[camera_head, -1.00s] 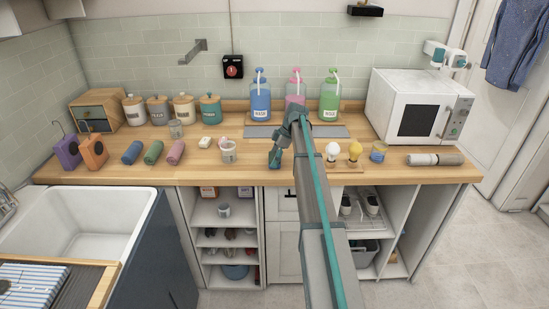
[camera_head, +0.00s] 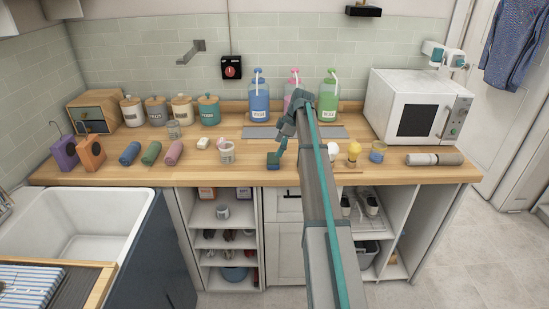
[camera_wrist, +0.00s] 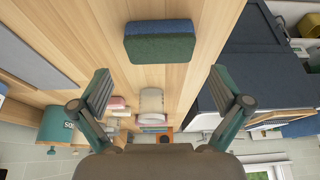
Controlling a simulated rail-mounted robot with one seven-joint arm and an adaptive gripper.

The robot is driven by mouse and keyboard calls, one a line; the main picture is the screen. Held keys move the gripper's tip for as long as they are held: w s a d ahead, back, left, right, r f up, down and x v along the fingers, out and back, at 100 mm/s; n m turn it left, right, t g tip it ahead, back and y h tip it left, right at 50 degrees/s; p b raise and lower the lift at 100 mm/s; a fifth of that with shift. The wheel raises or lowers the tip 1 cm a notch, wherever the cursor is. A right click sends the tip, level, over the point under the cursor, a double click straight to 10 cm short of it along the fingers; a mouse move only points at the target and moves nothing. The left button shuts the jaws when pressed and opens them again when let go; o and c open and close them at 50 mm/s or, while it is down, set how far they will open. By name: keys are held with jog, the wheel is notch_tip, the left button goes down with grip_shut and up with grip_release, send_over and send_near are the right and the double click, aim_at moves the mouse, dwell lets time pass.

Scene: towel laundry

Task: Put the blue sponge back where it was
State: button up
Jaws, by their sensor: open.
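The blue sponge (camera_head: 273,161) lies on the wooden counter (camera_head: 230,180), in front of the grey mat's left part and to the right of a glass cup. In the wrist view the sponge (camera_wrist: 160,42) is a blue block with a green layer, lying flat on the wood. My gripper (camera_head: 280,149) is just above the sponge in the head view. In the wrist view my gripper (camera_wrist: 160,88) has its two fingers wide apart with nothing between them. The sponge is past the fingertips, apart from both.
Rolled towels (camera_head: 151,153) lie further left. A yellow bulb (camera_head: 354,150) stands right of my arm.

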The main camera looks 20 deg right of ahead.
jog(key=b+v, duration=0.1)
jog(key=v, duration=0.5)
jog(key=shift+r, duration=0.2)
jog(key=shift+s+f, duration=0.1)
